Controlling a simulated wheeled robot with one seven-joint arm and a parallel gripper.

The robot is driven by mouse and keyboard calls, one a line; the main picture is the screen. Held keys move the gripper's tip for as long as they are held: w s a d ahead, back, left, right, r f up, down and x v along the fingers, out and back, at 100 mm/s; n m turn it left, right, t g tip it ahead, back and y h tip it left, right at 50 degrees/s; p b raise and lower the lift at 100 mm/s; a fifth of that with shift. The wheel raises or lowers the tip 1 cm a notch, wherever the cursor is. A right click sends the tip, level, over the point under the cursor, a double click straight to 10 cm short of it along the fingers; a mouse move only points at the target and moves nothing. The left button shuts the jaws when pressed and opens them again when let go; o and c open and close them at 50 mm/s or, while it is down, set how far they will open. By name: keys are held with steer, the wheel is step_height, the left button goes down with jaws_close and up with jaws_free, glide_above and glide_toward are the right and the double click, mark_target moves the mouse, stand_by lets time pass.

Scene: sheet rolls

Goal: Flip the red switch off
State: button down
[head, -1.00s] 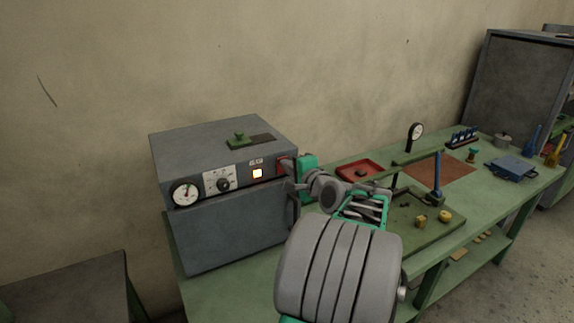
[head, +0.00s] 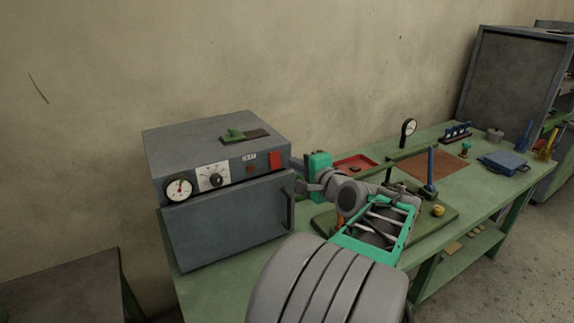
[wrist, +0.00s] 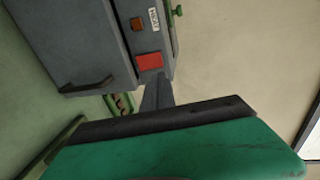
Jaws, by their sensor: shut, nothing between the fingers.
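The red switch (head: 274,160) is on the right end of the front panel of a grey oven-like box (head: 225,222). It also shows in the wrist view (wrist: 150,61). The small square lamp (head: 250,168) beside it is dark amber, unlit; it shows too in the wrist view (wrist: 137,24). My gripper (head: 296,163) is shut and empty, just right of the switch, with a small gap in the head view. In the wrist view its dark fingers (wrist: 157,93) point toward the switch.
The box has a gauge (head: 179,189), a dial (head: 212,177) and a door handle (head: 289,209) below the switch. A green piece (head: 233,134) sits on its top. A red tray (head: 354,163) and a green board with small parts (head: 447,207) stand on the bench at right.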

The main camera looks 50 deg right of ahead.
steer(key=s, duration=0.1)
steer(key=s+a+r, duration=0.1)
steer(key=s, duration=0.1)
steer(key=s+a+r, duration=0.1)
steer(key=shift+s+a+r, duration=0.1)
steer(key=shift+s+r, duration=0.05)
steer(key=shift+r, duration=0.05)
steer(key=w+a+f+n+g+y, duration=0.35)
steer(key=a+f+n, duration=0.25)
steer(key=a, duration=0.5)
steer(key=w+a+f+n+g+y, duration=0.2)
steer(key=w+a+f+n+g, duration=0.15)
steer(key=a+f+n, duration=0.55)
steer(key=s+a+f+n+g, duration=0.2)
steer(key=s+a, duration=0.3)
steer(key=a, duration=0.3)
steer(key=s+a+f+n+g, duration=0.2)
steer(key=s+a+n, duration=0.2)
steer(key=a, duration=0.4)
steer(key=shift+s+f+n+g+h, duration=0.35)
steer(key=shift+s+g+h, duration=0.1)
steer(key=shift+s, duration=0.2)
steer(key=shift+a, duration=0.1)
